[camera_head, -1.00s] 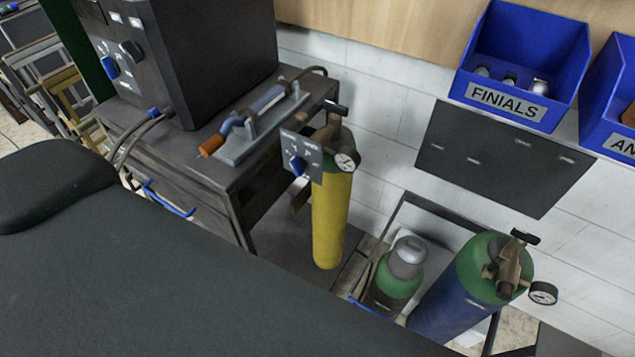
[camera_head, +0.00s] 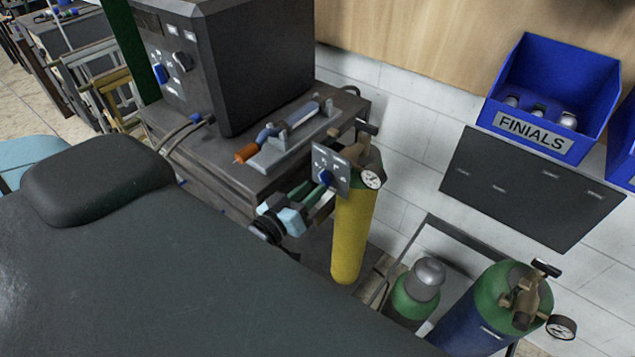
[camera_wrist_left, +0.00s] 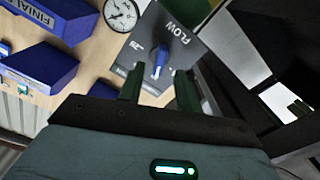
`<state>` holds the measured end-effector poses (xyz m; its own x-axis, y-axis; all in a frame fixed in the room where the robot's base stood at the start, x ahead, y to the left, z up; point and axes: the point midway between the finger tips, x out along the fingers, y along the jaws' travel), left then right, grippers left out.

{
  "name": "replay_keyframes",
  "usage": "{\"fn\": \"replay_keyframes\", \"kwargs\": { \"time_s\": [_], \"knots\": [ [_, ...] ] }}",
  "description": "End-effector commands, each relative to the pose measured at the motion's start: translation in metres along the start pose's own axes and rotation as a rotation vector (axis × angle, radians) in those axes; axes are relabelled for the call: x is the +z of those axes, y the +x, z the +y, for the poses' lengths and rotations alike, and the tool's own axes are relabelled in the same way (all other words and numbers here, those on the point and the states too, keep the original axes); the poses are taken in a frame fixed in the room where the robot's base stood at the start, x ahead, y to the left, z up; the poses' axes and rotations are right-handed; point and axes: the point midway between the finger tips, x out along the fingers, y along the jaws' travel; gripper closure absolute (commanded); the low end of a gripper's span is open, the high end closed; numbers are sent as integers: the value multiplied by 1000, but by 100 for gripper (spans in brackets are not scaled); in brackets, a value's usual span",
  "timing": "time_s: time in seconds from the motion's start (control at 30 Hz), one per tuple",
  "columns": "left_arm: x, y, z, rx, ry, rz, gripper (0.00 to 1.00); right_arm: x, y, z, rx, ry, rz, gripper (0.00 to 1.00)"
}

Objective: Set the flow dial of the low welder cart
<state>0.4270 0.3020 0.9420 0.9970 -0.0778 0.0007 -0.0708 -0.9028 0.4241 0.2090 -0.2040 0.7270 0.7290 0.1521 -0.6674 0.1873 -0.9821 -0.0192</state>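The flow dial (camera_head: 326,177) is a blue knob on a grey plate (camera_head: 340,165) at the top of a yellow cylinder (camera_head: 354,235) beside the welder cart (camera_head: 215,180). In the left wrist view the blue dial (camera_wrist_left: 159,60) sits on the plate marked FLOW (camera_wrist_left: 178,30), just beyond the fingertips and between their lines. My left gripper (camera_head: 313,200) is close in front of the plate, at its lower left. In the wrist view its two dark green fingers (camera_wrist_left: 158,82) are spread with a gap between them and hold nothing. My right gripper is out of view.
A round gauge (camera_head: 372,179) and valve adjoin the plate. A dark welder box (camera_head: 225,60) and a torch on a rest (camera_head: 290,135) are on the cart. Other cylinders (camera_head: 505,300) stand at the right. A blue FINIALS bin (camera_head: 550,95) is on the wall.

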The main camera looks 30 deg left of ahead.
Motion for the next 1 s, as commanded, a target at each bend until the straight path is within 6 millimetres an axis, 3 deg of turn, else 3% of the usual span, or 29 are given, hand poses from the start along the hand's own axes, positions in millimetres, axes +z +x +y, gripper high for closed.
{"fn": "replay_keyframes", "kwargs": {
  "time_s": [0.23,0.63,0.9,1.0],
  "knots": [
    [-2,31,1,2,1,3,66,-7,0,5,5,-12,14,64],
    [0,38,0,0,1,-1,66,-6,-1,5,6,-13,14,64],
    [0,38,0,0,1,-1,100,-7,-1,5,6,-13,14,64],
    [0,38,0,0,1,-1,100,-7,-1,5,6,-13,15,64]
  ]
}}
